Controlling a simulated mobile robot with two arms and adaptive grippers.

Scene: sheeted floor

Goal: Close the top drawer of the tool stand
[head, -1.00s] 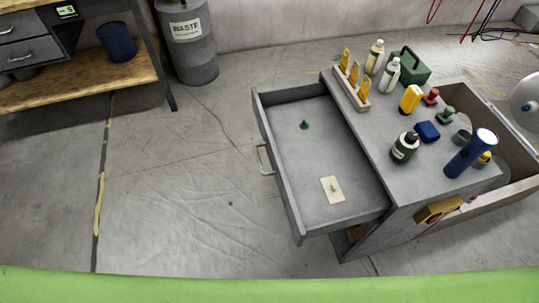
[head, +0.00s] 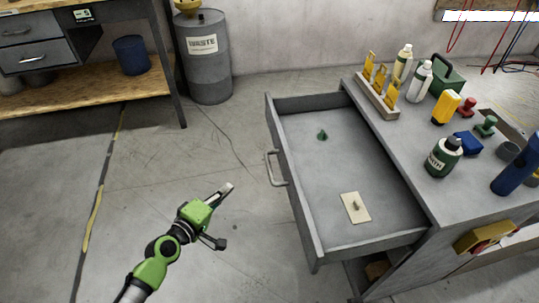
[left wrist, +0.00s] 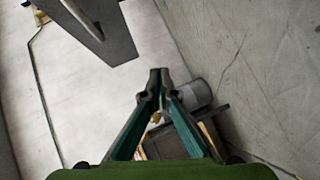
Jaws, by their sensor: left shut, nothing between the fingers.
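The grey tool stand (head: 408,160) is at the right in the head view. Its top drawer (head: 345,160) is pulled far out to the left. The drawer's bar handle (head: 275,168) is on its left-facing front. A small green cone-shaped piece (head: 322,135) and a pale plate (head: 355,207) lie inside. My left gripper (head: 230,187) is shut and empty, over the floor left of the drawer front and apart from it. In the left wrist view its fingertips (left wrist: 160,74) meet. My right gripper is not in view.
Bottles, yellow-handled tools in a rack (head: 377,95) and a green toolbox (head: 447,77) stand on the stand's top. A grey waste barrel (head: 207,70) is against the wall. A workbench (head: 90,85) is at the upper left. The floor between bench and drawer is clear.

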